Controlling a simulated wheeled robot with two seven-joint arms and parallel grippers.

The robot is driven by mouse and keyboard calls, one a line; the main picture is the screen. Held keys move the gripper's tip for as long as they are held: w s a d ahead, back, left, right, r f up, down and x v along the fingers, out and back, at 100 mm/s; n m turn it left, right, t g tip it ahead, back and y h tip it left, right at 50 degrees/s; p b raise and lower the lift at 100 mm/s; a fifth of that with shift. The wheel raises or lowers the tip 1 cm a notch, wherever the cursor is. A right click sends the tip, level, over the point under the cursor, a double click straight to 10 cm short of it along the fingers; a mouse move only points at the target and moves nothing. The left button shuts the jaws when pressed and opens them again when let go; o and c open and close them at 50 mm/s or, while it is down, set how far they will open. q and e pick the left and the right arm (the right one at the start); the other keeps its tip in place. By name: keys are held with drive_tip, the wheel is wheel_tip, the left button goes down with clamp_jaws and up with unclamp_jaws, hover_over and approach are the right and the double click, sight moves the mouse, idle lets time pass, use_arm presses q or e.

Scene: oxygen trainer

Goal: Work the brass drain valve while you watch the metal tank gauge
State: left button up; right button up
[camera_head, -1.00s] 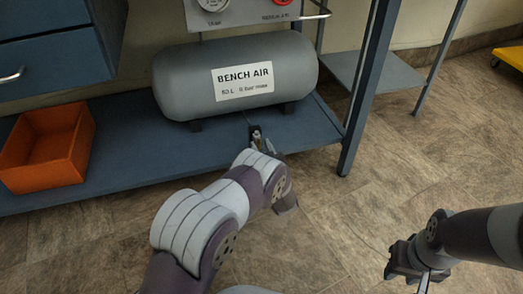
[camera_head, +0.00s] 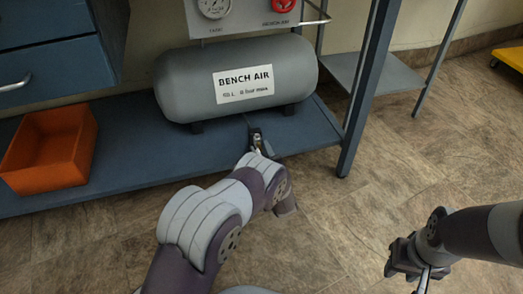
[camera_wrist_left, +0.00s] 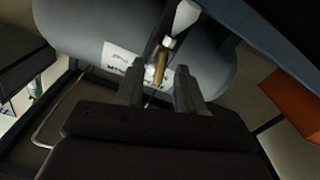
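The grey tank (camera_head: 180,85) labelled BENCH AIR lies on the blue lower shelf. The brass drain valve (camera_wrist_left: 161,64) shows in the left wrist view under the tank, with a pale piece above it. My left gripper (camera_wrist_left: 158,82) is open there, its fingers on either side of the valve's line; I cannot tell whether they touch it. In the head view my left gripper (camera_head: 257,143) is at the shelf's front, below the tank. The metal tank gauge (camera_head: 213,6) has a white dial, cut by the top edge. My right gripper (camera_head: 424,276) hangs over the floor; its fingers are unclear.
A red knob (camera_head: 284,5) is right of the gauge on the panel. An orange bin (camera_head: 48,175) stands on the shelf (camera_head: 130,155) at left. A blue table leg (camera_head: 362,100) rises right of the tank. The floor (camera_head: 330,225) between my arms is clear.

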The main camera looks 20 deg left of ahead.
use_arm(q)
drive_tip(key=p+v, duration=0.7)
drive_tip(key=v, duration=0.5)
drive_tip(key=shift+s+d+p, duration=0.2)
drive_tip(key=shift+s+p, duration=0.05)
drive_tip(key=shift+p, duration=0.05)
idle(2.0)
